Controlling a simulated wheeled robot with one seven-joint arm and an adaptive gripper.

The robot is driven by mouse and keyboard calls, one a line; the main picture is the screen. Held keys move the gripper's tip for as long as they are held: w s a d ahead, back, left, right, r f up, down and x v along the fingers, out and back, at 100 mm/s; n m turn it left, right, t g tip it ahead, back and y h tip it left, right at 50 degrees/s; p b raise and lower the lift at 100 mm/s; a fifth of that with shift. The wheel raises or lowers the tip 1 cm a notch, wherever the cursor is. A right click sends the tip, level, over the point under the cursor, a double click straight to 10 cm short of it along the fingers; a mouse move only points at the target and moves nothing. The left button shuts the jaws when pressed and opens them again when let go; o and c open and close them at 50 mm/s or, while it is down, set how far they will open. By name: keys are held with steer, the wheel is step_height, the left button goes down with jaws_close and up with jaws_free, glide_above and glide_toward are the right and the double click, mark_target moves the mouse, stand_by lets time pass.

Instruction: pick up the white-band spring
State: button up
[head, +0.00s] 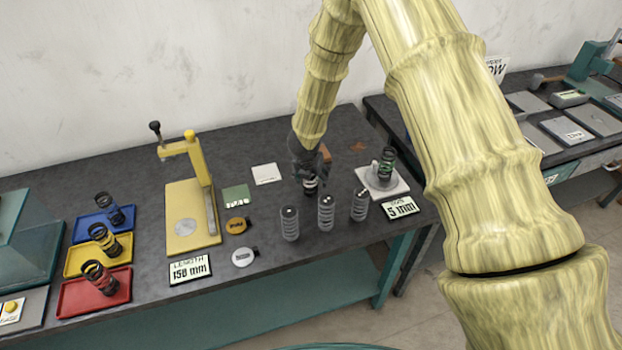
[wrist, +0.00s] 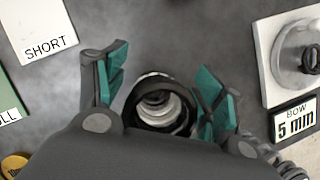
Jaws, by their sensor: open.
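The white-band spring (head: 310,188) stands upright on the dark bench, partly hidden under my gripper (head: 308,172) in the head view. In the wrist view, the spring (wrist: 157,103) is seen from above as dark and pale rings. It lies between the two teal-padded fingers of my gripper (wrist: 158,88). The fingers are open, one on each side of the spring, with a visible gap at the left. Its lower part is hidden by my gripper's body. I cannot tell how far down the fingertips reach along it.
Grey springs (head: 326,212) stand close in front. A green-banded spring (head: 386,163) stands on a white-based gauge (head: 402,187) at the right. A yellow length gauge (head: 180,245) stands left, beyond it blue, yellow and red trays (head: 68,299) with springs. A white "SHORT" card (wrist: 30,42) lies nearby.

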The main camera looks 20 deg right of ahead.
steer(key=shift+c, duration=0.4)
steer(key=c, duration=1.2)
